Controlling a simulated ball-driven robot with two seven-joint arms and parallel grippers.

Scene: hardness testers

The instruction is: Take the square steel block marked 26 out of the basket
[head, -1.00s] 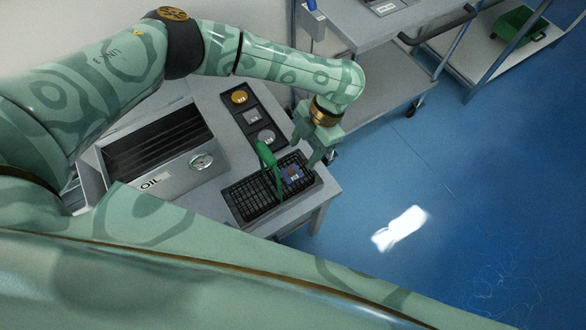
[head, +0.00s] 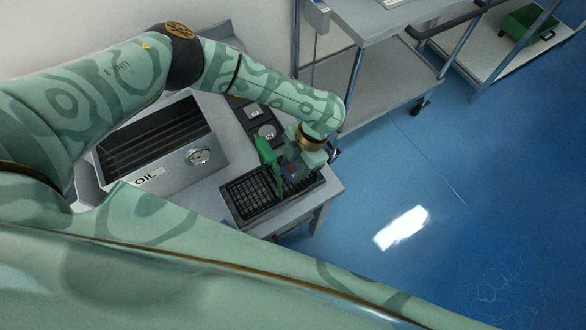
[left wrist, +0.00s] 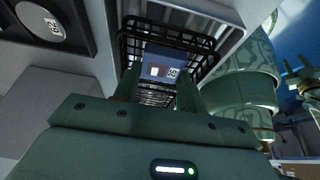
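The black wire basket (head: 248,200) with its raised green handle (head: 266,160) stands near the table's front right corner. A square block (left wrist: 165,66), bluish with a small marked label, lies inside the basket; its number is too small to read surely. In the head view the block is mostly hidden behind my left gripper (head: 297,172). My left gripper points down over the basket's right part, beside the handle. In the left wrist view its two fingers (left wrist: 158,92) are apart, with the block showing between and beyond them. A green pronged shape (left wrist: 300,75) there may be my right gripper.
A steel box labelled OIL (head: 170,168) with a dial stands left of the basket. A dark tray (head: 250,124) with marked pieces lies behind. A grey cart (head: 385,75) stands beyond the table. Blue floor lies open at right.

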